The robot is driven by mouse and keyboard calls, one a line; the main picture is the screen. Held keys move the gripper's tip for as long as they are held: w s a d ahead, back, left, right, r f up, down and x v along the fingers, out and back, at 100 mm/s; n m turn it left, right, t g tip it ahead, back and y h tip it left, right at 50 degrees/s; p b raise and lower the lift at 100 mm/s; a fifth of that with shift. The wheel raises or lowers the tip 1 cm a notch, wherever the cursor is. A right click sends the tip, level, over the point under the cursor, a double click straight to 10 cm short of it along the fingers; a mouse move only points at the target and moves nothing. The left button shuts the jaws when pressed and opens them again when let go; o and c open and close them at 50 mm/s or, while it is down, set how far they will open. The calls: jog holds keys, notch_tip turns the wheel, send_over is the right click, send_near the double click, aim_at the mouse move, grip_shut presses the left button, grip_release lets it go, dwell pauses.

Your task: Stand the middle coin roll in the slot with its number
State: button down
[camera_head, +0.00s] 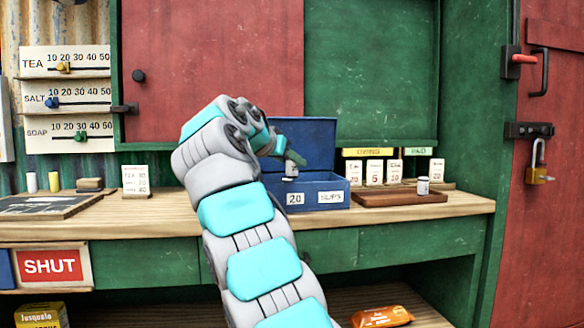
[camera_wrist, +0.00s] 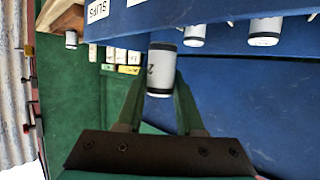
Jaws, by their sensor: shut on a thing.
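My gripper (camera_head: 292,163) is shut on a pale grey coin roll with dark ends (camera_head: 290,171). In the wrist view the roll (camera_wrist: 161,70) sits between my two green fingers (camera_wrist: 160,88), and part of a number, looking like a 2, shows on its side. The roll looks upright, above or inside the open blue box (camera_head: 318,184); I cannot tell if it touches the box. Two more rolls, one middle (camera_wrist: 195,35) and one right (camera_wrist: 266,31), show by the blue box in the wrist view. The box front carries a "20" label (camera_head: 295,198) and a "SLIPS" label (camera_head: 330,197). The slot floor is hidden.
A lone roll (camera_head: 423,186) stands on a brown board (camera_head: 400,197) right of the box. Numbered cards (camera_head: 375,172) stand behind it. The raised blue lid (camera_head: 310,141) is behind my gripper. A price card (camera_head: 136,180) stands left on the wooden counter (camera_head: 150,216).

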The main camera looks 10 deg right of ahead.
aim_at(287, 176)
jog(key=shift+w+d, duration=0.15)
jog(key=shift+w, duration=0.4)
jog(key=shift+f+b, duration=1.2)
jog(key=shift+f, duration=0.55)
jog(key=shift+f+b, duration=0.4)
jog(key=shift+b, duration=0.05)
jog(key=shift+f, duration=0.25)
jog(key=c, duration=0.5)
grip_release()
jog(key=shift+c, duration=0.2)
jog(key=shift+r, duration=0.15)
